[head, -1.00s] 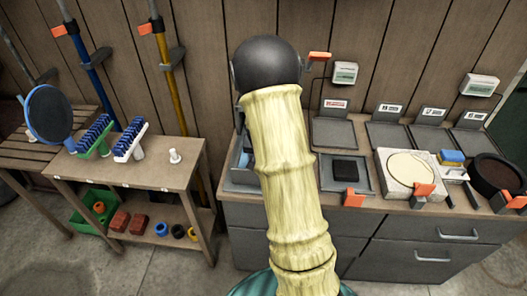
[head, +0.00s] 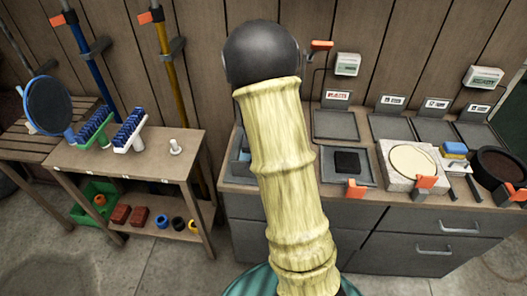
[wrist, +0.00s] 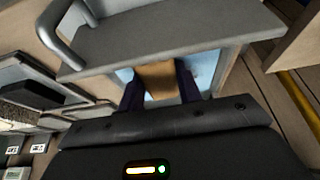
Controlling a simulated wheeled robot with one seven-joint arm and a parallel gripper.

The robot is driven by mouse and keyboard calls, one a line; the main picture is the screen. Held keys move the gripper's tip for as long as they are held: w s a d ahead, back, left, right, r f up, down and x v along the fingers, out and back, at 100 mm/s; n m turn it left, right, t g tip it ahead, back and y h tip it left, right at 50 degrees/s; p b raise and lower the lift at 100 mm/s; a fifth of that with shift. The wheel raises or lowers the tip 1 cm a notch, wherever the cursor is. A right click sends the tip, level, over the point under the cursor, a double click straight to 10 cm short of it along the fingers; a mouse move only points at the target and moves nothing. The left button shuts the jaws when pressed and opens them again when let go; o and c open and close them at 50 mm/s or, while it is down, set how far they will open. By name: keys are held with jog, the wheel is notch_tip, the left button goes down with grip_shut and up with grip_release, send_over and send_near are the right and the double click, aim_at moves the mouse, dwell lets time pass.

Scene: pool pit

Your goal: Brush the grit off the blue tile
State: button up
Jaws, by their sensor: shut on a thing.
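In the wrist view my gripper (wrist: 158,88) has its dark fingers shut on a tan, wood-coloured block (wrist: 160,78). The rest of this held thing is hidden, so I cannot tell whether it is a brush. A light blue surface (wrist: 205,68) shows behind and beside the fingers; it may be the blue tile. In the head view a blue patch (head: 244,157) shows at the counter's left end, mostly covered by my arm. My gripper is hidden behind my arm there. I cannot see any grit, or whether the held thing touches the blue surface.
Grey drawers with handles (head: 447,252) front the counter. To the right stand a tray with a dark pad (head: 347,162), a white block with a cream disc (head: 411,160), a blue-yellow sponge (head: 454,149) and a round dark pan (head: 498,166). Brushes (head: 128,130) stand on the left bench.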

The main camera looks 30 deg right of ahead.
jog(key=shift+s+f, duration=0.1)
jog(key=shift+s+d, duration=0.45)
jog(key=shift+d, duration=0.25)
jog(key=shift+w, duration=0.1)
jog(key=shift+w+d+r+p, duration=0.15)
jog(key=shift+w+d+p, duration=0.25)
jog(key=shift+w, duration=0.25)
jog(key=shift+w+d+r+p, duration=0.1)
jog(key=shift+w+d+p, duration=0.3)
jog(key=shift+w, duration=0.2)
jog(key=shift+w+d, duration=0.15)
jog(key=shift+w, duration=0.1)
jog(key=shift+w+d, duration=0.1)
jog(key=shift+w+d+f+p, duration=0.1)
jog(key=shift+w+d+p, duration=0.15)
jog(key=shift+w+d, duration=0.35)
jog(key=shift+w+d+f+p, duration=0.1)
jog(key=shift+w+d+p, duration=0.2)
jog(key=shift+w, duration=0.45)
